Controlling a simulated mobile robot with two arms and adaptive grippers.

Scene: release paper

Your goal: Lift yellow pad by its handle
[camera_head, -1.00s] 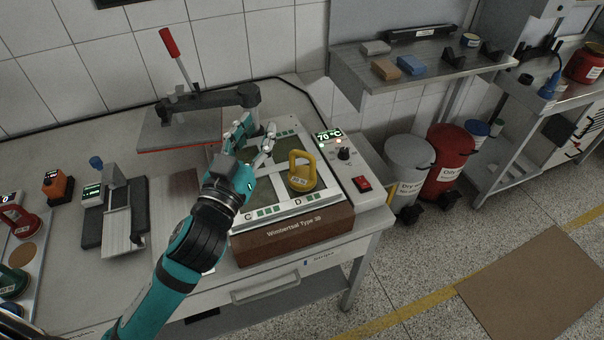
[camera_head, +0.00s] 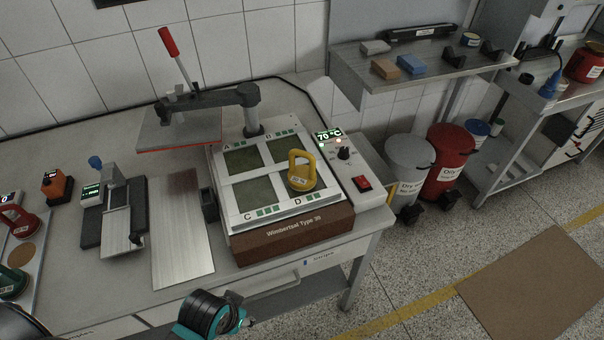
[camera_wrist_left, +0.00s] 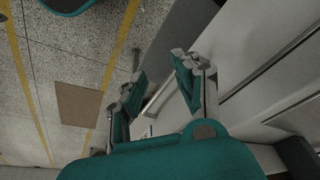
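The yellow pad (camera_head: 302,184) with its upright loop handle stands on the lower-right panel, marked D, of the press plate (camera_head: 236,222) in the head view. Nothing touches its handle. A teal and black part of my arm shows at the bottom edge of the head view, well in front of the press. My left gripper (camera_wrist_left: 165,78) shows in the left wrist view with its fingers spread apart and nothing between them. It hangs beside the bench front, over the floor side, away from the pad. My right gripper is not in view.
The press lever with a red handle (camera_head: 169,41) and its raised plate stand behind left of the pad. A control box (camera_head: 362,184) reading 70 °C is at right. A metal sheet (camera_head: 181,240) lies left of the press. Red and green handled pads stand at far left.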

